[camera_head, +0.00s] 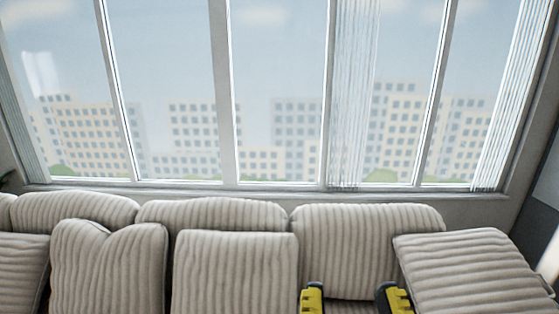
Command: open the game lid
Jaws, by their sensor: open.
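My gripper (352,300) shows at the bottom edge, right of the middle. Its two yellow and black fingers stand well apart, so it is open, and nothing shows between them but the sofa behind. The lower part of the gripper is cut off by the frame. No game or game lid can be seen in this view.
A beige ribbed sofa with back cushions (368,246) and loose cushions (236,272) fills the lower part of the view. A slanted cushion (475,270) lies right of my gripper. Large windows (275,95) with pale vertical blinds (354,95) stand behind.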

